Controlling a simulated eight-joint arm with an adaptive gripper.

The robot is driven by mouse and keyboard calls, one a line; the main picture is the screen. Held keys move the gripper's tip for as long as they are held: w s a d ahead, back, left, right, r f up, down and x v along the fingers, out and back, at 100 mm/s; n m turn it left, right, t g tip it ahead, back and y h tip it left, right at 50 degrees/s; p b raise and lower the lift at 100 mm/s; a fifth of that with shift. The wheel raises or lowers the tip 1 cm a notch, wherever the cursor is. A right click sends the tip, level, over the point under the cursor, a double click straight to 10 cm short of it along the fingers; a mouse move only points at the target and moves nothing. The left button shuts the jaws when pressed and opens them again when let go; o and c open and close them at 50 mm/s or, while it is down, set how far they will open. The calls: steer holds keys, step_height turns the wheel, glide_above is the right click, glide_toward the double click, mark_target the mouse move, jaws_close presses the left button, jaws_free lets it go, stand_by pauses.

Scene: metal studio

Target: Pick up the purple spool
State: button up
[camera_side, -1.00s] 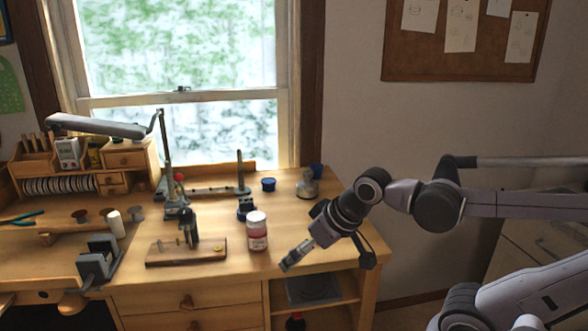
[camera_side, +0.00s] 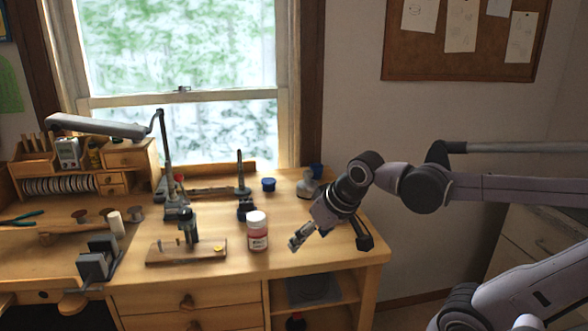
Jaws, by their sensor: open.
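My gripper (camera_side: 331,241) is open over the right front part of the workbench, its fingers spread wide and pointing down. One finger is at the left, not far from a jar, and the other is near the bench's right edge. I cannot clearly make out the purple spool. A small dark bluish patch shows between the fingers, mostly covered by the gripper, and I cannot tell whether it is the spool. Nothing is visibly held.
A white-lidded jar (camera_side: 257,231) stands left of my gripper. A wooden block with a small device (camera_side: 187,250) is farther left. Blue cups (camera_side: 268,184) stand behind, near a grey-topped item (camera_side: 308,187). The workbench (camera_side: 280,263) has clear wood in front of the jar.

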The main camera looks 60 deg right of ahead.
steer(key=w+d+r+m+g+h, duration=0.15)
steer(key=d+m, duration=0.25)
steer(key=d, duration=0.5)
steer(key=d+r+m+g+h, duration=0.1)
steer(key=d+r+m+g, duration=0.15)
steer(key=d+m, duration=0.45)
steer(key=shift+w+d+f+n, duration=0.35)
steer(key=shift+d+f, duration=0.55)
steer(key=shift+f, duration=0.6)
steer(key=shift+w+d+f+n, duration=0.2)
steer(key=shift+d+f+n, duration=0.2)
steer(key=shift+d+f, duration=0.85)
steer(key=shift+w+d+f+n, duration=0.35)
steer(key=shift+d+f, duration=0.25)
steer(key=shift+f, duration=1.2)
steer(key=c, duration=1.1)
